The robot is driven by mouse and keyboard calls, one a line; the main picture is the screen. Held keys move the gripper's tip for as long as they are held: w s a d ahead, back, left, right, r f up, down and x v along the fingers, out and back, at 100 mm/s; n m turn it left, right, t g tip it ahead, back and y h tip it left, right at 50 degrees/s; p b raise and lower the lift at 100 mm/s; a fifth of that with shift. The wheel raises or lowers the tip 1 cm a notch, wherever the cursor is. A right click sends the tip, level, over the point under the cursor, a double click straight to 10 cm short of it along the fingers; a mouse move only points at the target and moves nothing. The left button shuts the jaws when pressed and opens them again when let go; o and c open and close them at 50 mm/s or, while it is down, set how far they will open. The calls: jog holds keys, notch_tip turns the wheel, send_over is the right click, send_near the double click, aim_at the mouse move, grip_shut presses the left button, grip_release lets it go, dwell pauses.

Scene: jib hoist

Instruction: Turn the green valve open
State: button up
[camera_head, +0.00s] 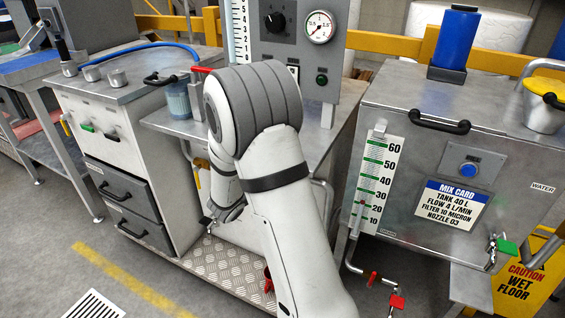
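A valve with a green handle (506,248) sits on a small metal fitting low on the front right of the steel tank (400,235). The handle sticks out to the right of its fitting. My gripper (209,224) is low in the middle of the view, behind my white arm, above a chequered metal plate. It is far to the left of the green valve and touches nothing that I can make out. Its fingers are small and partly hidden, so I cannot tell whether they are open.
Red-handled valves (397,301) sit on the pipe below the tank's level gauge (378,180). A mix card (455,203) is on the tank front. A yellow wet floor sign (520,275) stands behind the green valve. A drawer cabinet (120,150) stands left.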

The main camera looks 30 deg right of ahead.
jog(key=shift+c, duration=0.3)
grip_shut()
